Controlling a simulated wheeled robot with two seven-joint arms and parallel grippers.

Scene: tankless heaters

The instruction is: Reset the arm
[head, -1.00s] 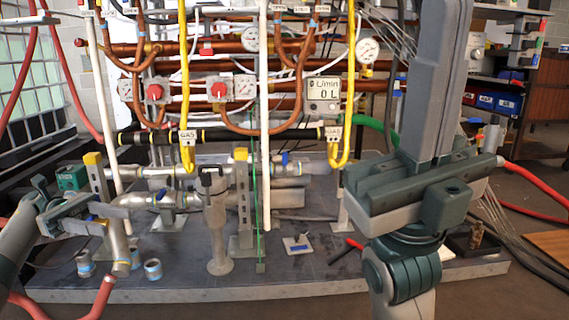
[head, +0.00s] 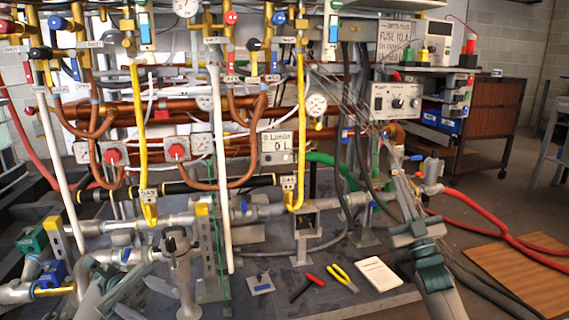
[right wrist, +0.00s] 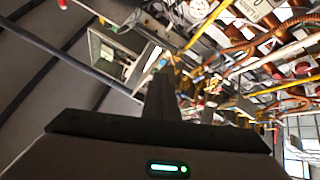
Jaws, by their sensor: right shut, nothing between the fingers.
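My right gripper (head: 404,196) is at the lower right in the head view, its fingers pointing away from me towards the back of the bench. It is shut and empty. In the right wrist view its dark fingers (right wrist: 170,88) stand together in the middle, with nothing between them. My left gripper (head: 128,288) is low at the left in the head view, close in front of the metal pipe fittings. Its fingers blend with the fittings, so I cannot tell its opening.
The heater rig has copper pipes (head: 200,108), yellow gas pipes (head: 300,130) and gauges. Red-handled pliers (head: 307,287), yellow pliers (head: 343,278) and a white pad (head: 379,275) lie on the bench. A red hose (head: 490,232) runs across the floor at right, beside a wooden board (head: 530,285).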

